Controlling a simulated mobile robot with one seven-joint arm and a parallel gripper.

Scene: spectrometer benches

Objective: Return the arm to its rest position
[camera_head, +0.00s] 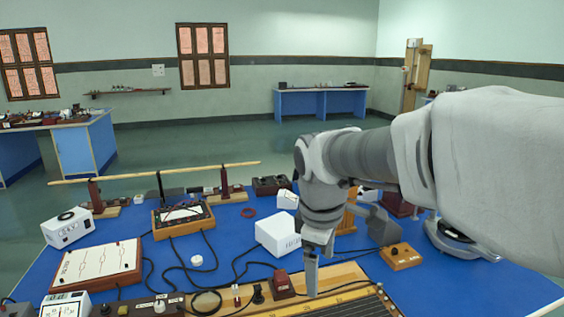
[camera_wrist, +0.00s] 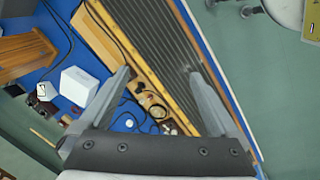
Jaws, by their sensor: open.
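My arm reaches in from the right of the head view, out over the blue bench (camera_head: 225,240). My gripper (camera_head: 312,275) points down above the front part of the bench, close to a wooden-edged board with dark grooves (camera_head: 350,308). In the wrist view my gripper (camera_wrist: 165,85) has its two fingers spread wide with nothing between them. The grooved board (camera_wrist: 150,45) runs beneath and beyond the fingers. Whether a fingertip touches it, I cannot tell.
A white box (camera_head: 278,235) stands left of my gripper. A small wooden block with a knob (camera_head: 401,257) lies to its right. Black cables, meters and a long wooden rod (camera_head: 155,172) crowd the left side. Other benches stand at the back, with open floor between.

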